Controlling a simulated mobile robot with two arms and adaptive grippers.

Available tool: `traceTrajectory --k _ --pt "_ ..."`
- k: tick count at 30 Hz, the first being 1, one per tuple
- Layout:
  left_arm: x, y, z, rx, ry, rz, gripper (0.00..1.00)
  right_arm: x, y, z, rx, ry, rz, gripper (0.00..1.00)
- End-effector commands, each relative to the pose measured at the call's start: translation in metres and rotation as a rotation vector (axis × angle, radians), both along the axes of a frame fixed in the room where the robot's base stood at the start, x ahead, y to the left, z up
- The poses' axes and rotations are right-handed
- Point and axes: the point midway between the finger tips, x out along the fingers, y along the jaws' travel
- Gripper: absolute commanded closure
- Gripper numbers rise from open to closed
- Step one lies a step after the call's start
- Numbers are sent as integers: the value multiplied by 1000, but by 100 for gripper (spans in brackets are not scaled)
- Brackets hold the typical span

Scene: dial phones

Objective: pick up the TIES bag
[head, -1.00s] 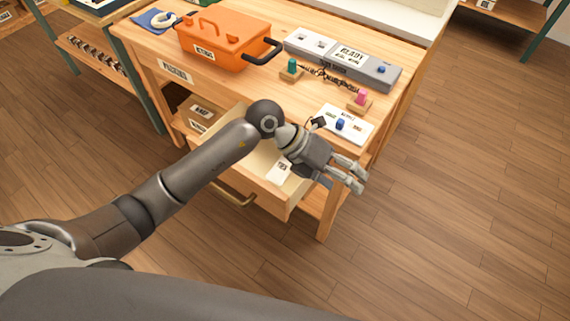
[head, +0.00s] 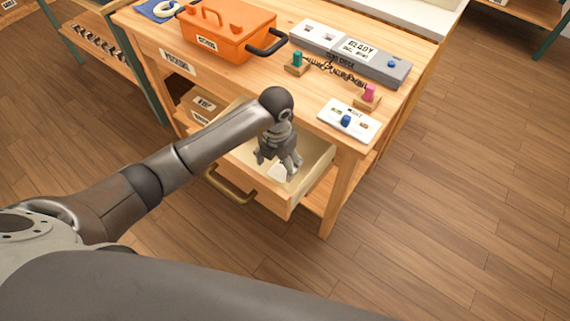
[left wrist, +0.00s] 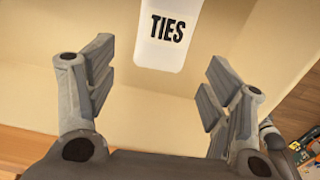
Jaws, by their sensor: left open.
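The white TIES bag (left wrist: 170,40), with black lettering, lies in the open drawer (head: 312,180) of the wooden workbench. In the head view the bag (head: 279,172) shows in part below my left gripper (head: 278,172), which hides some of it. My left gripper points down over the drawer. In the left wrist view its fingers (left wrist: 158,95) are spread apart with nothing between them, and the bag is ahead of them at the top middle. My right gripper is not in view.
On the bench top stand an orange toolbox (head: 228,30), a long grey READY unit (head: 350,52), two small wooden blocks with a green and a pink peg, and a white plate with a blue knob (head: 346,120). The drawer's walls surround the bag.

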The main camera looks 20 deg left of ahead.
Motion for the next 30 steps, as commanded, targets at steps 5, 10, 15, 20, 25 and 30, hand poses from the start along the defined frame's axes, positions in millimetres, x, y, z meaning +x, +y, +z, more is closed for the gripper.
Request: traceTrajectory --k 5,10,15,20,25,30 --pt "3 -2 -27 -1 6 0 26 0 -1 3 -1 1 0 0" --pt "4 -1 -43 -2 2 -1 26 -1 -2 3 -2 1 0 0" --pt "4 -1 -44 -1 0 -2 26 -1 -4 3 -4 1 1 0" --pt "4 -1 -44 -2 1 -2 37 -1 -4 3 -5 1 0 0" --pt "4 -1 -44 -2 1 -1 59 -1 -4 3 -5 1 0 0" --pt "4 -1 -43 -2 1 -1 75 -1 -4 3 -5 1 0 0"
